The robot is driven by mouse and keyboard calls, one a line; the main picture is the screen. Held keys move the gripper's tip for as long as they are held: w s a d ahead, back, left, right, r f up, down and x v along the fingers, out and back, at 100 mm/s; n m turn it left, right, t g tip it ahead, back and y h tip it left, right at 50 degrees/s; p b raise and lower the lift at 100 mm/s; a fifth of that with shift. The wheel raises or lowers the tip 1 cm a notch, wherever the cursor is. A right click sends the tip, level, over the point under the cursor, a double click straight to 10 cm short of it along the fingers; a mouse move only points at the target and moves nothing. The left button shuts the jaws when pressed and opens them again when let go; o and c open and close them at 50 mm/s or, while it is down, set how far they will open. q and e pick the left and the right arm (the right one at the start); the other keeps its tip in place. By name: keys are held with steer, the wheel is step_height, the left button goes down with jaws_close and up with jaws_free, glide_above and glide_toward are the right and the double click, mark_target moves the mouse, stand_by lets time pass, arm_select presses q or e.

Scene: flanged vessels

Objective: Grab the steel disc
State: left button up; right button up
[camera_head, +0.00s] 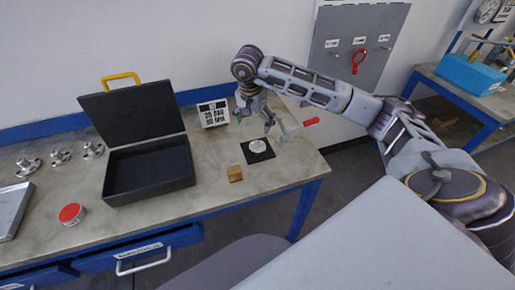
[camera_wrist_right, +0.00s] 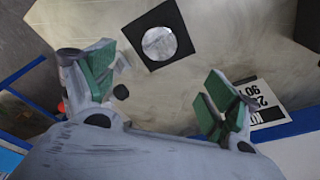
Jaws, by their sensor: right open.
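The steel disc (camera_head: 262,146) is a round, pale grey piece lying flat on a black square mat (camera_head: 260,157) near the right end of the workbench. In the right wrist view the disc (camera_wrist_right: 159,43) shows whole on its mat (camera_wrist_right: 180,18). My right gripper (camera_head: 254,122) is open and empty above the bench, just behind the disc in the head view. Its green-padded fingers stand wide apart in the wrist view (camera_wrist_right: 158,88), with the disc beyond the fingertips. Nothing touches the disc. My left gripper is not in view.
An open black case (camera_head: 150,180) stands left of the mat. A small brown block (camera_head: 235,174) sits in front, a sign (camera_head: 213,113) behind. A red-handled item (camera_head: 310,122) is to the right. Metal flanged parts (camera_head: 60,157) and a red-topped piece (camera_head: 71,213) lie further left.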

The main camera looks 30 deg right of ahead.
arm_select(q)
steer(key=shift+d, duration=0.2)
arm_select(e)
steer(key=shift+f, duration=0.15)
glide_above(258, 146)
steer(key=shift+s+a+f+p, duration=0.1)
steer(key=shift+a+f+p, duration=0.05)
steer(key=shift+f, duration=1.25)
steer(key=shift+w+a+f+p, duration=0.1)
steer(key=shift+a+f, duration=0.05)
steer(key=shift+f, duration=1.2)
steer(key=shift+s+a+f+p, duration=0.1)
steer(key=shift+a+f+p, duration=0.05)
steer(key=shift+f, duration=1.25)
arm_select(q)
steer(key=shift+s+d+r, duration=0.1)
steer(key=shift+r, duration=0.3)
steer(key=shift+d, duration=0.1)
arm_select(e)
step_height(258, 146, down, 2)
steer(key=shift+d+p, duration=0.1)
steer(key=shift+p, duration=0.3)
steer(key=shift+d+f, duration=0.2)
steer(key=shift+f, duration=1.35)
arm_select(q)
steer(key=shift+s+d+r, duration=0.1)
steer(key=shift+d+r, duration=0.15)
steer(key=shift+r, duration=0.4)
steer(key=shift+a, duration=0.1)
